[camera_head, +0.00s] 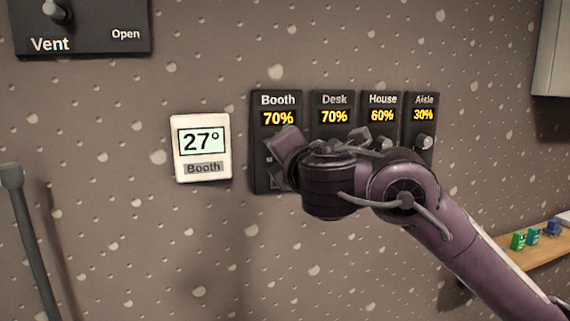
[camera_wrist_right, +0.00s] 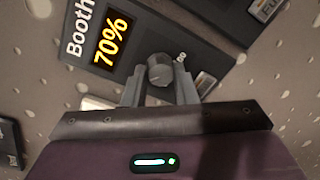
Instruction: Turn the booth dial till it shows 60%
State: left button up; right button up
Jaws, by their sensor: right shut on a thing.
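The black Booth panel (camera_head: 262,137) is on the wall, and its display (camera_head: 278,118) reads 70%. It also shows tilted in the right wrist view, where the display (camera_wrist_right: 110,40) reads 70% too. The grey round booth dial (camera_wrist_right: 160,68) sits below the display. My right gripper (camera_wrist_right: 160,84) is shut on the dial, with one finger on each side of it. In the head view my right gripper (camera_head: 283,150) covers the dial and part of the panel's lower half. My left gripper is not in view.
To the right are similar panels for Desk (camera_head: 333,117), reading 70%, House (camera_head: 382,115), 60%, and Aisle (camera_head: 423,114), 30%. A white thermostat (camera_head: 203,170) reading 27° is to the left. A Vent panel (camera_head: 95,30) is at upper left, a wooden shelf (camera_head: 545,248) at lower right.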

jog(key=n+b, duration=0.1)
jog(key=n, duration=0.1)
jog(key=n+b, duration=0.1)
jog(key=n, duration=0.1)
jog(key=n+b, duration=0.2)
jog(key=shift+f, duration=0.25)
jog(key=shift+a, duration=0.1)
dwell(0.4)
jog(key=o, duration=1)
jog(key=shift+r, duration=0.1)
jog(key=shift+b+v, duration=0.75)
jog(key=shift+v, duration=3.2)
